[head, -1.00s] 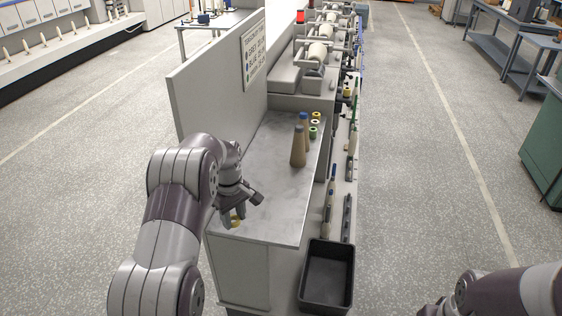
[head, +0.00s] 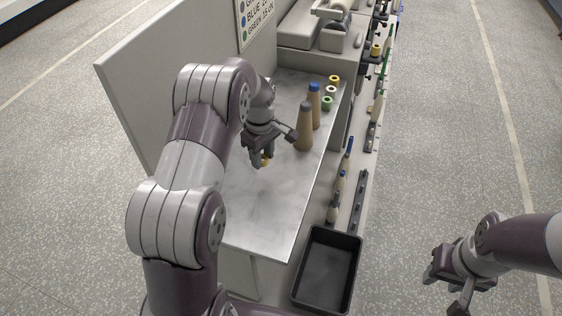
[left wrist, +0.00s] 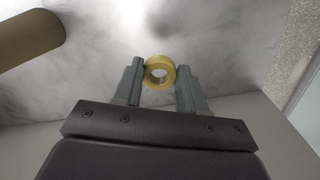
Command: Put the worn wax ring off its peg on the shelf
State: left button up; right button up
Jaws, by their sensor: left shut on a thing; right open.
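My left gripper (head: 261,160) is shut on a small yellow ring (head: 265,161), over the marbled grey shelf (head: 262,210). In the left wrist view the yellow ring (left wrist: 159,72) sits between the two fingertips (left wrist: 158,83), its hole facing the camera. I cannot tell whether the ring touches the shelf or hangs just above it. No peg shows clearly near it. My right gripper (head: 446,290) is open and empty over the floor at the lower right.
A black bin (head: 327,270) is at the shelf's near right. The near shelf is clear.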

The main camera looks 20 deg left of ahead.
pick_arm(q)
jog(key=p, duration=0.2)
send_over(275, 206)
jog(key=f, duration=0.3)
jog(key=shift+w+a+f, duration=0.1)
jog(key=shift+w+a, duration=0.05)
jog(key=shift+a, duration=0.25)
jog(key=f, duration=0.4)
jog(key=shift+d+f, duration=0.3)
jog(key=shift+f, duration=0.1)
jog(key=shift+s+f, duration=0.2)
jog(key=shift+w, duration=0.1)
pick_arm(e)
jog(key=r, duration=0.3)
jog(key=shift+s+r, duration=0.15)
jog(key=shift+s, duration=0.2)
pick_arm(q)
jog(key=shift+f, duration=0.15)
